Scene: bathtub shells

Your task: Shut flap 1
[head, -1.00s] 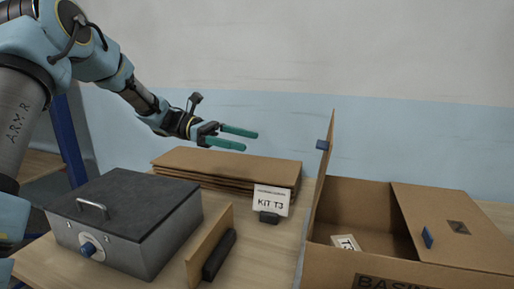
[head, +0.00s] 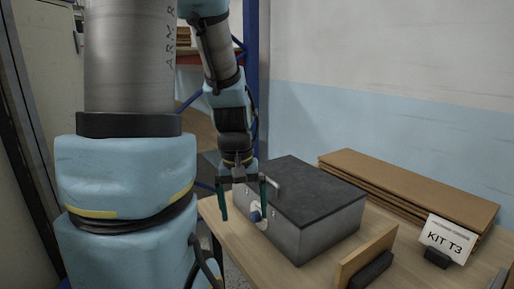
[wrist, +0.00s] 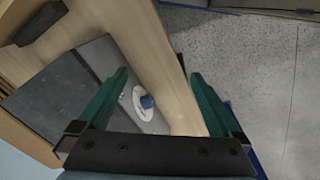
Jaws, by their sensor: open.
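The open cardboard box with its flaps is out of view now; no flap marked 1 shows in either current view. My gripper (head: 243,207) is open and empty, fingers pointing down, at the front left side of a grey metal box (head: 325,232) with a dark lid. Its green fingers also show in the wrist view (wrist: 160,77). The metal box's blue knob (head: 256,214) is close to the right finger in the head view. In the wrist view the knob (wrist: 147,102) appears between the fingers; contact cannot be told.
A wooden table (head: 285,267) carries the metal box. A blue rack post (head: 250,50) is behind my arm. Grey floor lies left of the table.

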